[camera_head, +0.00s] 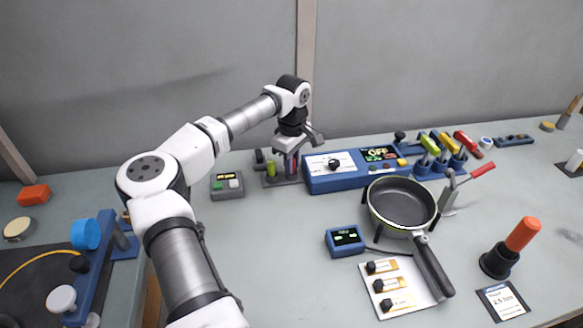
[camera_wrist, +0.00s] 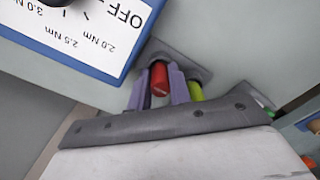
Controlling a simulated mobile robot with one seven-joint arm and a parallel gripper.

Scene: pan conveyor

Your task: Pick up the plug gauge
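A small grey stand (camera_head: 271,181) at the back wall side of the table holds a yellow-green cylinder (camera_head: 271,168), also in the wrist view (camera_wrist: 195,91), and a red cylinder (camera_wrist: 159,79). These look like plug gauge parts; I cannot tell whether they are one gauge or two. My gripper (camera_head: 291,168) points down over the stand. In the wrist view my gripper's two lavender fingers (camera_wrist: 160,92) flank the red cylinder closely, one on each side. The yellow-green cylinder is just right of them. Whether the fingers press on the red one is unclear.
A blue torque box (camera_head: 335,181) reading OFF stands close right of my gripper. A grey box with buttons (camera_head: 227,187) is to its left. A pan (camera_head: 401,202), a small blue display (camera_head: 344,240) and an orange-handled tool (camera_head: 522,234) are farther right. Table space in front of the stand is clear.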

